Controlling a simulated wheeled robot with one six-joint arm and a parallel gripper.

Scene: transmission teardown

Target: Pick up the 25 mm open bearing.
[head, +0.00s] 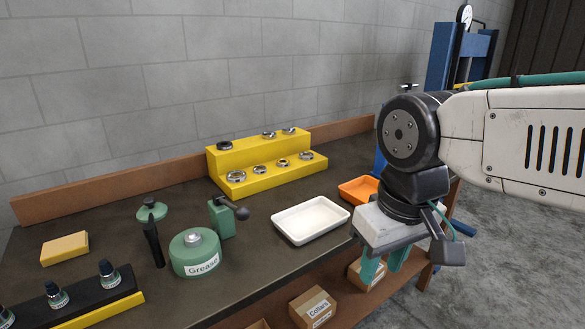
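Several metal ring bearings sit on a yellow two-step stand (268,181) at the back of the bench. On the lower step are bearings at the left (236,176), the middle (259,169), (282,163) and the right (306,155). On the upper step, one bearing (224,145) is at the left and two more (268,134), (289,130) are toward the right. I cannot tell which one is the 25 mm open bearing; no size marks are readable. My gripper (383,271) hangs at the bench's right front edge, well away from the stand, its teal fingers apart and empty.
A white tray (311,220) and an orange tray (358,189) lie between stand and gripper. A green grease tub (195,256), a green tool (222,217) and a black upright tool (153,243) stand left. Cardboard boxes (314,306) sit below. A blue press (442,60) stands behind.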

